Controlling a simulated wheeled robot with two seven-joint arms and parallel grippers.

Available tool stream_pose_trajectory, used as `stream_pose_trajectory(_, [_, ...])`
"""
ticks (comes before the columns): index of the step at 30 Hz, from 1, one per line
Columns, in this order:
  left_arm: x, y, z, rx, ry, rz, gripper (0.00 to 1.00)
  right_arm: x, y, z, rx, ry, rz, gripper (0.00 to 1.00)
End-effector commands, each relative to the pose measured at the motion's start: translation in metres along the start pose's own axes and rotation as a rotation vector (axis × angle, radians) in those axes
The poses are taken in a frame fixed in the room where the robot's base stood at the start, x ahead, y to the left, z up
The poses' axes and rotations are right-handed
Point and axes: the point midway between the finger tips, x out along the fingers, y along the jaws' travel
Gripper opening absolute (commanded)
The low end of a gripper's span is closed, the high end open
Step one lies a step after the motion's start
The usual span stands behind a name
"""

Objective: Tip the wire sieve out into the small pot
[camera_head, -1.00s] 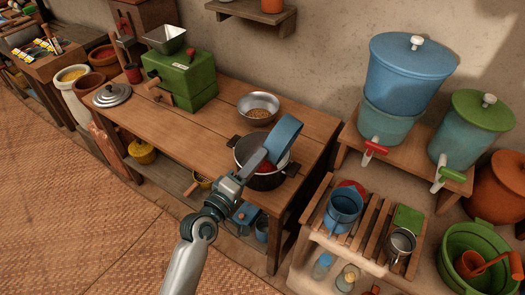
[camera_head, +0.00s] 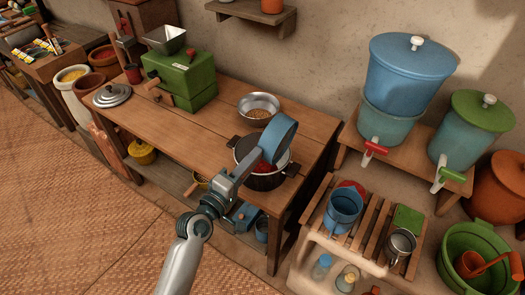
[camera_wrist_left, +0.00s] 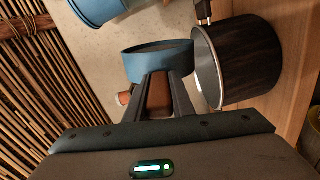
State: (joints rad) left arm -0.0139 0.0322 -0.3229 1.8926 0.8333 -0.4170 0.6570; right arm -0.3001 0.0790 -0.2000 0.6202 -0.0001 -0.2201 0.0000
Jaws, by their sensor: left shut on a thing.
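My left gripper (camera_head: 242,172) is shut on the wire sieve's brown handle, seen between the fingers in the left wrist view (camera_wrist_left: 158,92). The sieve (camera_head: 280,137) has a blue round rim and is tilted steeply on edge above the small pot. Its mesh and inside are hard to see. The small pot (camera_head: 268,182) is dark with a pale inside and side handles, and stands on the wooden table. Something red shows in its mouth. In the wrist view the sieve rim (camera_wrist_left: 150,62) appears beside the pot (camera_wrist_left: 248,65). My right gripper is not in view.
A metal bowl of grains (camera_head: 258,107) stands behind the pot on the table (camera_head: 215,135). A green mill (camera_head: 182,78) and a metal lid (camera_head: 112,95) are to the left. A slatted rack with a blue jug (camera_head: 343,208) is to the right. The table's middle is clear.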

Motion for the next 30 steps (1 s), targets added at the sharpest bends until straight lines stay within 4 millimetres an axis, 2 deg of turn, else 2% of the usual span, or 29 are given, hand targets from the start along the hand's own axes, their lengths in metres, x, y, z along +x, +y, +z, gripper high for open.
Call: stream_pose_trajectory(30, [0.0002,0.0014,-0.0082,-0.108,0.001,0.000,0.00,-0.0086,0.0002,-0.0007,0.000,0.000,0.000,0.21])
